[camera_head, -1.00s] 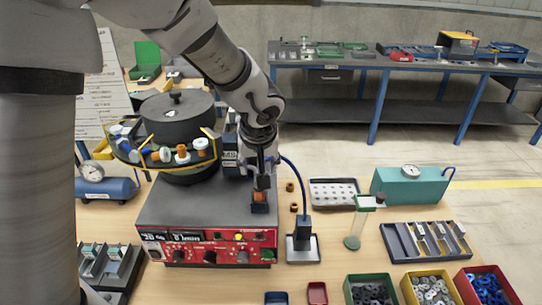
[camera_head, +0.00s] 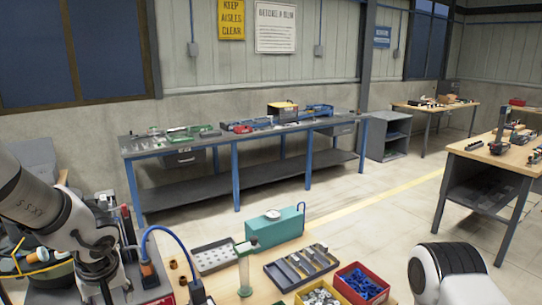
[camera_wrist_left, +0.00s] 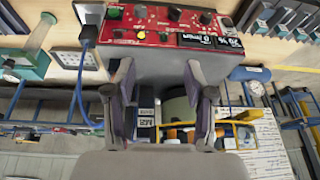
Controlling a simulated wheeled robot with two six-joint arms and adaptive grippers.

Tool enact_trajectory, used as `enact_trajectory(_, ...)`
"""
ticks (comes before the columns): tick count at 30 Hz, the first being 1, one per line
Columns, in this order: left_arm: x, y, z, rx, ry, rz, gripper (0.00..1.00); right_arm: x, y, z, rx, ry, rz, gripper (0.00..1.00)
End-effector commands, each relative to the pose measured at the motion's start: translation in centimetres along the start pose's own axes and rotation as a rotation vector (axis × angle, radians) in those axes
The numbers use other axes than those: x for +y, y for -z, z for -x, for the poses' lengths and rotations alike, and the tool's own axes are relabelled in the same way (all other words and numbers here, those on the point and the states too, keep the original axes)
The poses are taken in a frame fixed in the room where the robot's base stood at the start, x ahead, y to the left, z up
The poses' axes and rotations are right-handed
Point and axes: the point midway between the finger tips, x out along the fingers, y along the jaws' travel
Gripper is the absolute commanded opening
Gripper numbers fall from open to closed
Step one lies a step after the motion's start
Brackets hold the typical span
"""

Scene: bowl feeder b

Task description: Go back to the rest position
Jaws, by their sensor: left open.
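My left gripper (camera_head: 108,288) is at the lower left of the head view, beside the feeder, its tips near the bottom edge. In the left wrist view its two fingers (camera_wrist_left: 160,85) are spread with nothing between them. The dark bowl feeder (camera_head: 48,275) is partly cut off behind my arm. The wrist view shows its red control panel (camera_wrist_left: 165,22) upside down at the top. My right gripper is not seen.
A blue cable (camera_head: 165,231) arches close to the left gripper. Two brown rings (camera_head: 173,264), a perforated tray (camera_head: 213,256), a green-based stand (camera_head: 244,272), a teal box (camera_head: 275,229), a slotted tray (camera_head: 302,267) and parts bins (camera_head: 362,285) lie to the right.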

Motion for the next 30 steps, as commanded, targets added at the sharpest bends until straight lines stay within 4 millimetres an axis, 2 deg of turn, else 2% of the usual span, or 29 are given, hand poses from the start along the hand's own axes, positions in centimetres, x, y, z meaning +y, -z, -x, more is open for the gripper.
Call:
enact_trajectory(1, -0.1, -0.7, -1.4, -0.023, 0.016, -0.007, 0.54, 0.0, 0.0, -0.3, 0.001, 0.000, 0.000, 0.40)
enact_trajectory(8, -1.2, -4.8, -7.4, -0.143, 0.101, -0.050, 0.54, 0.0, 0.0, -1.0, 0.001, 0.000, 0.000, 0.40)
enact_trajectory(14, -4.3, -10.4, -14.1, -0.270, 0.223, -0.240, 0.54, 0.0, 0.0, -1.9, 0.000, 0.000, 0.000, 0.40)
enact_trajectory(17, -7.5, -14.7, -18.4, -0.351, 0.313, -0.421, 0.54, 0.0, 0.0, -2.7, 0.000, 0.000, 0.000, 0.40)
enact_trajectory(18, -9.2, -16.7, -20.3, -0.385, 0.354, -0.511, 0.54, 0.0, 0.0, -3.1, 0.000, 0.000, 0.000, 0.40)
enact_trajectory(21, -13.1, -21.4, -24.4, -0.434, 0.415, -0.729, 0.54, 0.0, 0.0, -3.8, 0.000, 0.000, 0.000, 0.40)
enact_trajectory(24, -15.2, -25.2, -27.2, -0.435, 0.394, -0.891, 0.54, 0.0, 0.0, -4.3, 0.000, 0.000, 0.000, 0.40)
enact_trajectory(27, -15.5, -28.8, -29.2, -0.412, 0.299, -0.985, 0.54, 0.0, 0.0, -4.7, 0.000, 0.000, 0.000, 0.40)
enact_trajectory(30, -14.1, -31.8, -30.1, -0.375, 0.145, -0.997, 0.54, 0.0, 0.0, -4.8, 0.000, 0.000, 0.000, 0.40)
